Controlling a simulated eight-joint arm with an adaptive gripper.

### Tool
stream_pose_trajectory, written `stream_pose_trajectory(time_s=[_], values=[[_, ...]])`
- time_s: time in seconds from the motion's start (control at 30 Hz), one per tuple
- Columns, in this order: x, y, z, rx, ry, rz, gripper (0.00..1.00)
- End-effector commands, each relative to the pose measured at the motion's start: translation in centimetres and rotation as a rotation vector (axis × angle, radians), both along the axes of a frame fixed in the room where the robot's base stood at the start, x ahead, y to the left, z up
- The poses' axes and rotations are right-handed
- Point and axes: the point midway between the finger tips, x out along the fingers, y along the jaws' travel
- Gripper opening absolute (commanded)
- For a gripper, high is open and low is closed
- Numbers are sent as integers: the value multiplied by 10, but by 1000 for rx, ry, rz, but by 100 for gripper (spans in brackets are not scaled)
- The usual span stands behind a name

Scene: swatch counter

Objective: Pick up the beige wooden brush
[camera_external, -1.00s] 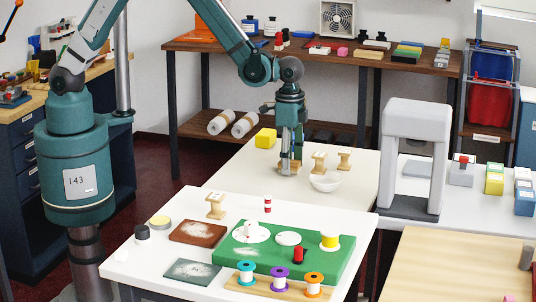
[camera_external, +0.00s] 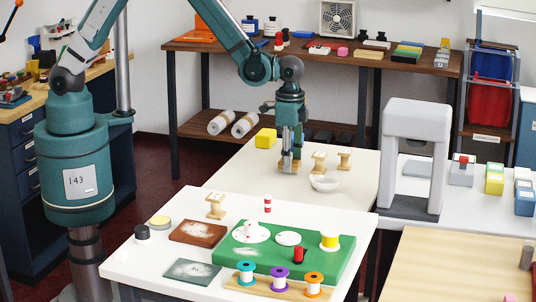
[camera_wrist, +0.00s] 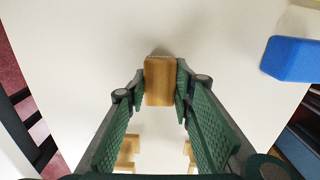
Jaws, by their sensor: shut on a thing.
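The beige wooden brush (camera_wrist: 160,82) is between the two green padded fingers of my gripper (camera_wrist: 160,88) in the wrist view, with a finger against each side. The fingers are shut on it. In the external view my gripper (camera_external: 289,163) points down at the far white table, with a bit of wood showing at its tips. Most of the brush is hidden there by the fingers. I cannot tell whether it touches the table.
Two wooden pieces (camera_external: 319,161) (camera_external: 344,159) and a white bowl (camera_external: 324,182) stand right of my gripper. A yellow block (camera_external: 265,138) lies behind left. A blue block (camera_wrist: 292,60) shows in the wrist view. A green board (camera_external: 270,265) with spools is on the near table.

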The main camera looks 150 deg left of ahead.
Motion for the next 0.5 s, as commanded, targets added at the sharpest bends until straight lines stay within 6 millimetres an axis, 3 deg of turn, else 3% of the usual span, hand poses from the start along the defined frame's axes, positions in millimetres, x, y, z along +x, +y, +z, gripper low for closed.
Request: stream_pose_trajectory(time_s=[0.27,0.5], values=[[0,0,22,0,0,0,12],[0,0,56,0,0,0,12]])
